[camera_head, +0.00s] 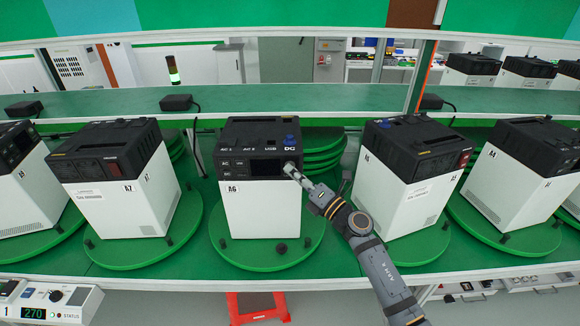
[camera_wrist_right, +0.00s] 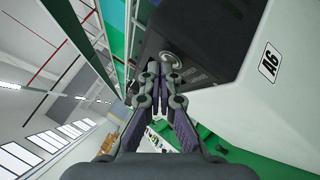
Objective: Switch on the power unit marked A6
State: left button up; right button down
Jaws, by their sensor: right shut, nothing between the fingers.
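The power unit marked A6 (camera_head: 262,210) stands on a round green turntable (camera_head: 235,257) in the middle of the head view, its black front panel facing me. Its label also shows in the right wrist view, on the white case (camera_wrist_right: 245,105). My right gripper (camera_head: 291,171) is shut and empty, with its tips at the right end of the panel. In the wrist view the gripper (camera_wrist_right: 160,68) points at a round metallic button (camera_wrist_right: 172,58) on the black panel. The tips are close to the button; I cannot tell whether they touch. My left gripper is not in view.
A green shelf (camera_head: 300,97) runs behind. A control box reading 270 (camera_head: 45,302) sits at the lower left, and a red stool (camera_head: 257,306) is below.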

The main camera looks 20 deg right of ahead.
dwell(0.6)
jog(key=shift+s+a, duration=0.2)
jog(key=shift+s, duration=0.45)
jog(key=s, duration=0.2)
jog(key=s+a+p, duration=0.1)
jog(key=s, duration=0.1)
jog(key=shift+s+a, duration=0.2)
jog(key=shift+s, duration=0.2)
